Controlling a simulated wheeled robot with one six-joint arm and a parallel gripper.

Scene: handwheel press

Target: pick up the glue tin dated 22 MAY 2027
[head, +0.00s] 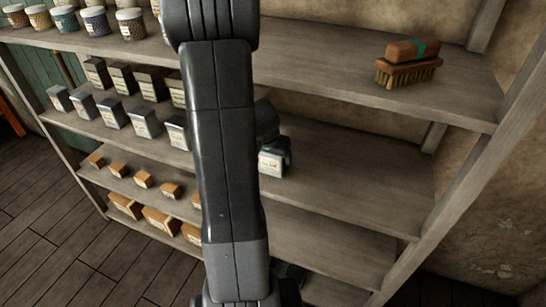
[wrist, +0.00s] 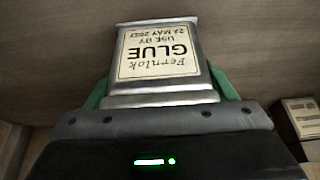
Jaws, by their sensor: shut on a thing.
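A silver tin (wrist: 160,70) with a cream label is held in my gripper (wrist: 168,95). The label appears upside down in the wrist view and reads "Fernlok GLUE USE BY 22 MAY 2027", with the day's digits small. Green finger pads press both sides of the tin. In the head view the same tin (head: 272,163) shows to the right of my arm, at the second shelf, and my gripper (head: 276,155) is partly hidden behind the arm. I cannot tell whether the tin touches the shelf.
Several similar tins (head: 112,112) stand in rows on the same shelf at the left. Another tin (wrist: 301,118) shows at the right in the wrist view. Small boxes (head: 142,179) fill the shelf below. A brush (head: 408,70) lies on the top shelf. The shelf right of my gripper (head: 365,175) is clear.

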